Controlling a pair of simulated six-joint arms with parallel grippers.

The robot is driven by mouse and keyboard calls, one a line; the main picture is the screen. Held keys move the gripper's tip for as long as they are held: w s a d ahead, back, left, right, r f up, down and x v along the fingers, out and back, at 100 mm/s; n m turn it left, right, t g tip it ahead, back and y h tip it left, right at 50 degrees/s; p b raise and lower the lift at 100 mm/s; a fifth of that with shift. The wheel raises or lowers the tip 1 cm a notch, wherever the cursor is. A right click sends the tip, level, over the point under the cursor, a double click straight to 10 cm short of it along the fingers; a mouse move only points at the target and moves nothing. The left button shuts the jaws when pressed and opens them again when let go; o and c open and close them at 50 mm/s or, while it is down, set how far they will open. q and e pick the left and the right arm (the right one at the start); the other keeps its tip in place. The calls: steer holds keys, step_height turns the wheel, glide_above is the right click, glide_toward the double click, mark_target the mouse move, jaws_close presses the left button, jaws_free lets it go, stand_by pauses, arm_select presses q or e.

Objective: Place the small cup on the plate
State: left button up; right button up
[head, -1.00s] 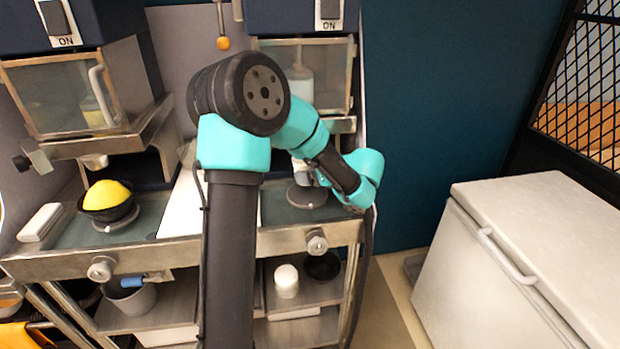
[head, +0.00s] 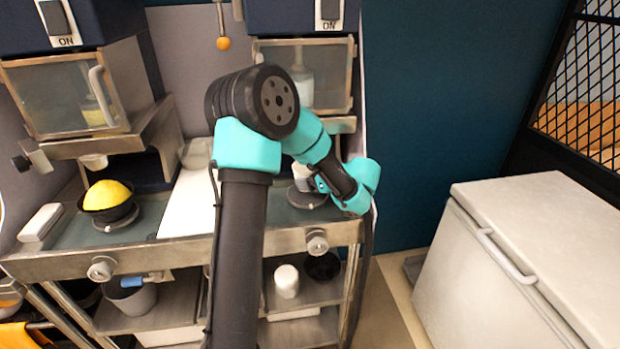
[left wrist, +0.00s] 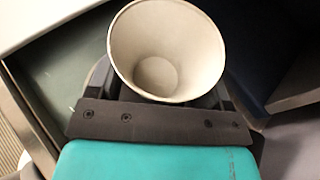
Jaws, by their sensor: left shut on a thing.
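The small cup (head: 301,171) is white and shows partly behind my left gripper (head: 317,182) in the head view. In the left wrist view the cup (left wrist: 165,50) is open-topped and empty, and sits between the fingers. My left gripper is shut on it. The round grey plate (head: 301,202) lies on the right side of the counter, just below the cup, partly hidden by my arm. I cannot tell whether the cup touches the plate. My right gripper is not in view.
A dark bowl with a yellow mound (head: 108,196) stands on the left of the counter. A white board (head: 185,207) lies in the middle. Dispensers with glass fronts (head: 305,80) hang above. A white chest (head: 530,255) stands at the right.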

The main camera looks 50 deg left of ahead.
arm_select(q)
steer(key=shift+f, duration=0.15)
steer(key=o, duration=0.9)
steer(key=shift+d+r, duration=0.15)
steer(key=shift+r, duration=0.1)
steer(key=v, duration=1.1)
steer(key=shift+d+r, duration=0.25)
steer(key=shift+d, duration=0.1)
